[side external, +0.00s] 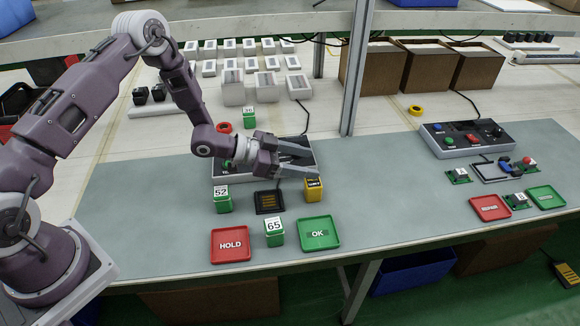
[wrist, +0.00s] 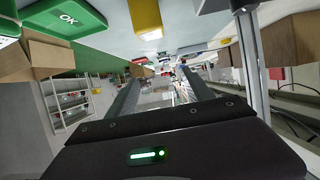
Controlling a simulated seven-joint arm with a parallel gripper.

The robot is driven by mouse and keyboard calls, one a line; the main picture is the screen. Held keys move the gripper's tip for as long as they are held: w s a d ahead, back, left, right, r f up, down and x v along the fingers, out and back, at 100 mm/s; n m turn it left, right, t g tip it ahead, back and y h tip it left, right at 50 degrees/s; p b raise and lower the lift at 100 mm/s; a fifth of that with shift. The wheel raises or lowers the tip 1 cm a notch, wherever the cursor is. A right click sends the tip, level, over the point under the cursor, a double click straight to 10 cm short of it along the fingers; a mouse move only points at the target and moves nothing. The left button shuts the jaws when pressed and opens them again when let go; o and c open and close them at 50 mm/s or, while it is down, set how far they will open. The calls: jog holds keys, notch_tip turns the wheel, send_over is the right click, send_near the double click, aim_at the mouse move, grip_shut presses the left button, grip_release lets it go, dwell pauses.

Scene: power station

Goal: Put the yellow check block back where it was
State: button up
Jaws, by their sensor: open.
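The yellow check block (side external: 313,188) stands on the grey mat, to the right of a black pad (side external: 269,202) with gold strips and behind the green OK tray (side external: 319,234). My gripper (side external: 315,165) is open, its fingers reaching right just above and behind the yellow block. I see nothing between the fingers. In the wrist view the yellow block (wrist: 146,18) shows at the top, outside the fingers (wrist: 160,80). The OK tray (wrist: 66,18) shows at the upper left there.
Green numbered blocks 52 (side external: 222,200) and 65 (side external: 274,233) stand near the pad, and another (side external: 249,118) stands farther back. A red HOLD tray (side external: 230,244) is at the front. A control box (side external: 230,170) lies behind the pad, partly under my gripper. A metal post (side external: 358,70) rises behind.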

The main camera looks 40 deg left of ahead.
jog(key=s+a+r+n+y, duration=0.1)
jog(key=a+r+y, duration=0.3)
jog(key=r, duration=0.5)
jog(key=s+a+r+n+y, duration=0.15)
jog(key=a+r+y, duration=0.3)
jog(key=r, duration=0.45)
jog(key=s+a+r+n+g+y, duration=0.1)
jog(key=s+a+r+n+y, duration=0.25)
jog(key=s+r, duration=0.6)
jog(key=s+d+n+g+h, duration=0.1)
jog(key=s, duration=1.1)
jog(key=s+d+f+n+g+h, duration=0.1)
jog(key=s+d+n+g, duration=0.1)
jog(key=s, duration=1)
jog(key=shift+d+f, duration=0.15)
jog(key=shift+f, duration=0.15)
